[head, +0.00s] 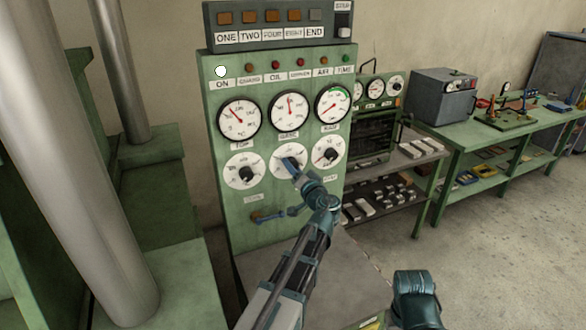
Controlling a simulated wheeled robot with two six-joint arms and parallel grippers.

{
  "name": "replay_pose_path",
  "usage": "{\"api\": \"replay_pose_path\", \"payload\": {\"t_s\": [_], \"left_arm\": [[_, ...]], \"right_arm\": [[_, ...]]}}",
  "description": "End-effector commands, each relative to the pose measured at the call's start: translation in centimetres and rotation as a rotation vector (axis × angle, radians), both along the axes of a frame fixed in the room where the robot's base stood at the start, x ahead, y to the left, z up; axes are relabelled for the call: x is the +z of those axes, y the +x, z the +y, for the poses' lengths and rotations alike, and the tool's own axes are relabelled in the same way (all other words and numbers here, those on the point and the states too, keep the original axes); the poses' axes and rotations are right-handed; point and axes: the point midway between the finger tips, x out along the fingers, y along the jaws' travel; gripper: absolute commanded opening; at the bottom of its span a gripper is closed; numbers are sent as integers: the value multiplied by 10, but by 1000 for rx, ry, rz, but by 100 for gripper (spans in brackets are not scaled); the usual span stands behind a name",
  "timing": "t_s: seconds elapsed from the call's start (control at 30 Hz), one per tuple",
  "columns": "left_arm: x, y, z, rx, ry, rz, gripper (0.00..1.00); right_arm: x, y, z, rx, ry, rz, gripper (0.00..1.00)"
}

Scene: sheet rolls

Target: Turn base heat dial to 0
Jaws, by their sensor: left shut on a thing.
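The green control panel (232,203) has three gauges above three white dial plates. The middle gauge (289,108) carries a label that looks like BASE. The base heat dial (278,165) is the middle plate below that label. My left gripper (290,164) is shut on its knob, and the gripper hides the knob and its pointer. I cannot read the dial's setting. The left dial (246,175) and the right dial (330,154) show black knobs and are free of the gripper. My right gripper is not in view; part of my right arm shows at the lower right.
A row of lamps and a switch box (283,38) sit at the panel's top. A lever (268,217) juts out below the dials. Thick metal columns (65,150) stand at the left. A shelf (400,160) and a green bench (470,140) stand at the right.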

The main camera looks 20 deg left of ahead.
Motion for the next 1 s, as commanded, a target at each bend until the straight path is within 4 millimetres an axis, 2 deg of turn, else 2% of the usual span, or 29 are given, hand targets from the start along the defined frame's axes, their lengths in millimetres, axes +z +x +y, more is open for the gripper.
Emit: {"api": "replay_pose_path", "payload": {"t_s": [0.17, 0.2, 0.37, 0.73, 0.87, 1.0], "left_arm": [[-1, -1, 0, 1, -7, 0, 0], [-1, -1, 0, 1, -7, 0, 54], [-1, -1, 0, 0, -4, 0, 82], [0, -4, -5, -1, -1, 0, 82], [0, -18, -19, -3, -1, 1, 82], [0, -40, -42, -4, -2, 0, 82]], "right_arm": [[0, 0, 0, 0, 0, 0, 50], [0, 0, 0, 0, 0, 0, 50], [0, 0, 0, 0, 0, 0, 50], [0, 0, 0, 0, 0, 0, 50], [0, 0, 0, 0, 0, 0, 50], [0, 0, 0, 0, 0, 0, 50]]}}
